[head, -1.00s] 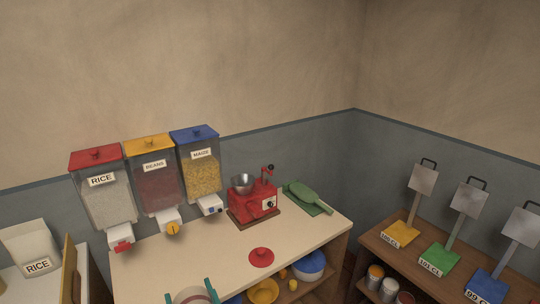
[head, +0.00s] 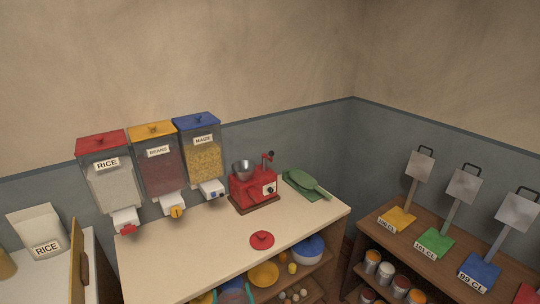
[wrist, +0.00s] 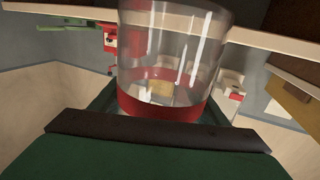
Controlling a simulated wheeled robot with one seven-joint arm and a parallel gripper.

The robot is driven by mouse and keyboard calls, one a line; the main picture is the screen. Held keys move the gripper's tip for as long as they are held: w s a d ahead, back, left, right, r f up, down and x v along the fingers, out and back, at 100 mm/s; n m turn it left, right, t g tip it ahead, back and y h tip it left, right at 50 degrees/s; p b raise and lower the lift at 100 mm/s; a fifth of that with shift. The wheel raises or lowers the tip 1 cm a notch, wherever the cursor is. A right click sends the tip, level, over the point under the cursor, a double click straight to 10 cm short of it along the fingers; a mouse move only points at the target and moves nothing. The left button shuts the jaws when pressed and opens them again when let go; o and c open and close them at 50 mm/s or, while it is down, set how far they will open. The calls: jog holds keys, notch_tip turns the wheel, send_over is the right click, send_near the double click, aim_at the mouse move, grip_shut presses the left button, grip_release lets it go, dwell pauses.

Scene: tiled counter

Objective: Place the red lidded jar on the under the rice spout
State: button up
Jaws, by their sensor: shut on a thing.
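The red jar is a clear glass jar with a red band (wrist: 165,98); in the wrist view no lid shows on it. My gripper (head: 234,291) is shut around the jar, at the bottom edge of the head view, low in front of the counter. A red round lid with a knob (head: 262,240) lies on the counter top, apart from the jar. The rice dispenser (head: 112,185) hangs on the wall at the left, with a white and red spout (head: 125,221) above the counter's left back.
Beans (head: 160,170) and maize (head: 203,157) dispensers hang beside it. A red grinder (head: 255,190) and green scoop (head: 308,184) stand at the back right. The counter (head: 185,258) is clear below the spouts. A shelf underneath holds bowls. A wooden board (head: 76,262) stands at left.

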jog(key=s+d+f+m+h, duration=0.1)
jog(key=d+f+h, duration=0.1)
jog(key=d+f, duration=0.45)
jog(key=s+d+f+m+h, duration=0.15)
jog(key=d+f, duration=0.25)
jog(key=f, duration=0.6)
jog(key=s+d+f+h, duration=0.1)
jog(key=s+f, duration=0.4)
jog(key=f, duration=0.2)
jog(key=shift+s+t, duration=0.2)
jog(key=shift+t, duration=0.1)
jog(key=shift+w+a+m, duration=0.1)
jog(key=shift+w+m, duration=0.05)
jog(key=shift+m, duration=0.1)
